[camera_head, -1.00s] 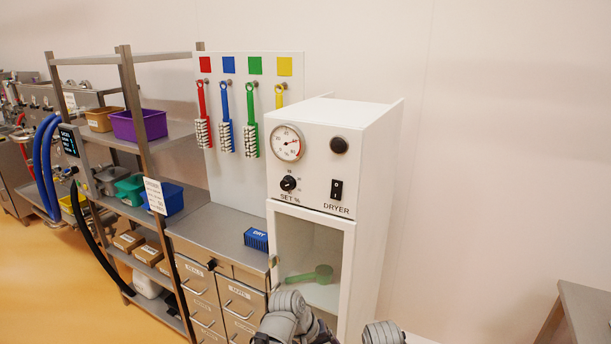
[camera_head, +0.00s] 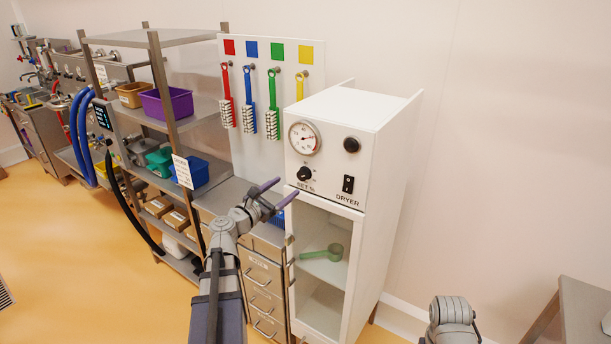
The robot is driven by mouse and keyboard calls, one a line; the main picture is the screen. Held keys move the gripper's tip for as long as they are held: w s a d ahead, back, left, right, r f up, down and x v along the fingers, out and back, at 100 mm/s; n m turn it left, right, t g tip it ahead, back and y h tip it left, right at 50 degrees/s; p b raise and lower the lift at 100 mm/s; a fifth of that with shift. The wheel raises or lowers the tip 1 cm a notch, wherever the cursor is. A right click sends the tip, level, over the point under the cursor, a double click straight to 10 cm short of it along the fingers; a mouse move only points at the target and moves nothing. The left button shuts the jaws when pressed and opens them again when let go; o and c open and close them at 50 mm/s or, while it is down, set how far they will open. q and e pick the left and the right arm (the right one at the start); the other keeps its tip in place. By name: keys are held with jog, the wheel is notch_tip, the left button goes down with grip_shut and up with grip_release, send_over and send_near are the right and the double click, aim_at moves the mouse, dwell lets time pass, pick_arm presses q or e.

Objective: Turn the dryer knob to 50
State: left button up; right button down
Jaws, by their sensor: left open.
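The white dryer (camera_head: 390,150) stands right of the brush board, with a round gauge (camera_head: 304,138) at the upper left of its front. The black dryer knob (camera_head: 304,173) sits below the gauge, above the label "SET %"; its exact setting is too small to read. A black rocker switch (camera_head: 348,184) is right of the knob, with a round black button (camera_head: 351,145) above it. My left gripper (camera_head: 277,191) is open and empty, its purple fingers just left of and below the knob, apart from it in the picture. My right arm shows at the lower right; its fingers are not clearly visible.
The dryer's lower compartment is open in front and holds a green scoop (camera_head: 323,253). Brushes hang on the white board (camera_head: 243,165). A steel shelf with a purple bin (camera_head: 166,104) stands left. A steel table (camera_head: 585,310) is at the lower right.

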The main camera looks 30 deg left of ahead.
aim_at(301, 177)
pick_arm(q)
jog(key=w, duration=0.5)
jog(key=w+d, duration=0.1)
jog(key=w, duration=0.1)
jog(key=shift+w, duration=0.35)
jog(key=shift+c, duration=0.3)
grip_shut()
